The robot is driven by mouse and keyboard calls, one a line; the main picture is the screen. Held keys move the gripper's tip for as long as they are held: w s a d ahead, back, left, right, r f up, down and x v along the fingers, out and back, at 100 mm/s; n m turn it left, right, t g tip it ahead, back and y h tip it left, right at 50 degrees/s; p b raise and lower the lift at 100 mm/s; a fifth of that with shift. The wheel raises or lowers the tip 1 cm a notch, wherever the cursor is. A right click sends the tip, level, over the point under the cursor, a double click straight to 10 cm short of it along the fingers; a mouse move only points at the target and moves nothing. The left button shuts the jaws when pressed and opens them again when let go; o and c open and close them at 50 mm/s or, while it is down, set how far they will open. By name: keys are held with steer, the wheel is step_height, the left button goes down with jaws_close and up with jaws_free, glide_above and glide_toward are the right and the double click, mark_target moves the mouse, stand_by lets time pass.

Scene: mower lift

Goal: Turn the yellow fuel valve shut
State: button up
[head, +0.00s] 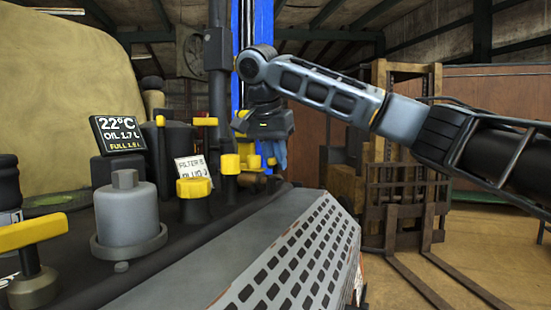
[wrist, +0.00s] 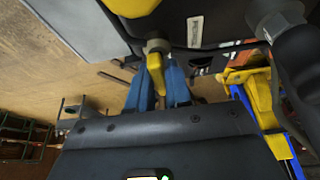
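The yellow fuel valve seems to be the yellow lever on a grey round fitting (wrist: 157,46), at the top middle of the wrist view. My gripper (wrist: 157,66) has its two blue fingers on either side of the yellow lever (wrist: 154,72). The lever fills most of the gap, and I cannot tell whether the fingers press on it. In the head view my gripper (head: 279,158) hangs fingers down at the far end of the black deck, beside several yellow parts. The valve is not clearly separable from them there.
A yellow-capped post (head: 193,188), a grey cylinder (head: 126,212), a yellow T-handle (head: 32,232) and a small display (head: 118,134) stand on the deck. A blue upright (head: 263,40) rises behind my gripper. A rusty forklift frame (head: 400,190) stands right, with open floor beyond.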

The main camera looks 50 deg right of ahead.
steer(key=o, duration=0.4)
steer(key=shift+c, duration=0.2)
steer(key=shift+r, duration=0.15)
steer(key=w+b+v, duration=0.1)
steer(key=v, duration=0.6)
steer(key=shift+s+r, duration=0.3)
steer(key=shift+s, duration=0.25)
steer(key=shift+a, duration=0.1)
